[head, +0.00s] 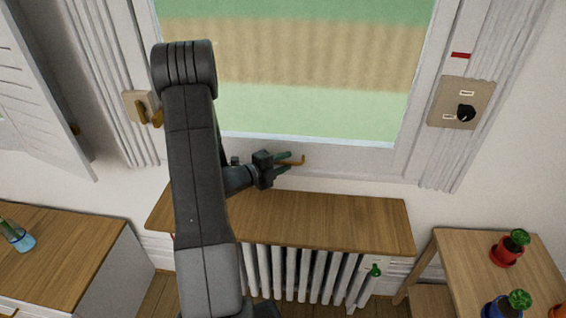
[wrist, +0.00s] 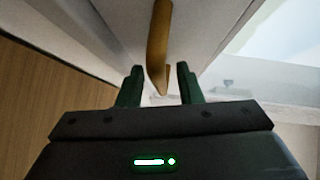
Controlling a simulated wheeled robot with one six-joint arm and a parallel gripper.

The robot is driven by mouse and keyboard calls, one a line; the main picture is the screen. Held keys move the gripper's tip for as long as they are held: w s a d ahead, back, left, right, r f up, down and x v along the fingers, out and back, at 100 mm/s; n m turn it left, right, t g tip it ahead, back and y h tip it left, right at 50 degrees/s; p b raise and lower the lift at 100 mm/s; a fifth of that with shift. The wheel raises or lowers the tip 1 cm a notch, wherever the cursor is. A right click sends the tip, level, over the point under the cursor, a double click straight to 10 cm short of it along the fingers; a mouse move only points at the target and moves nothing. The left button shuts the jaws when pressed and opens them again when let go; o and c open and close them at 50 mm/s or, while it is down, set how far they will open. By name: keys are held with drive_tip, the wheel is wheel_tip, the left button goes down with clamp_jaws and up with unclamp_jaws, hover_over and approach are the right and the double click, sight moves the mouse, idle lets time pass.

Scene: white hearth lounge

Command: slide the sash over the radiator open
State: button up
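The white sash (head: 345,160) stands over the white radiator (head: 304,272), with its lower rail low behind the wooden shelf. A curved brass handle (head: 299,161) sticks out from this rail. My gripper (head: 287,159) is at the handle. In the wrist view the handle (wrist: 160,50) comes down between the two green fingers of my gripper (wrist: 159,85). The fingers are apart, with a visible gap on each side of the handle. My arm hides the left part of the sash in the head view.
A wooden shelf (head: 310,215) tops the radiator, below my gripper. A brass catch (head: 143,111) is on the left frame; a plate with a black knob (head: 465,112) is on the right. Wooden furniture stands at both sides, with potted cacti (head: 507,250) at right.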

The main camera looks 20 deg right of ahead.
sight(283, 88)
drive_tip(key=shift+c, duration=0.4)
clamp_jaws()
drive_tip(key=shift+r, duration=0.1)
wheel_tip(283, 88, up, 26)
drive_tip(key=p, duration=0.8)
drive_tip(key=shift+f, duration=0.2)
drive_tip(key=shift+o, duration=0.4)
unclamp_jaws()
drive_tip(key=shift+f, duration=0.1)
drive_tip(key=shift+a, duration=0.15)
drive_tip(key=b+v, duration=0.3)
drive_tip(key=v, duration=1)
drive_tip(key=shift+a, duration=0.25)
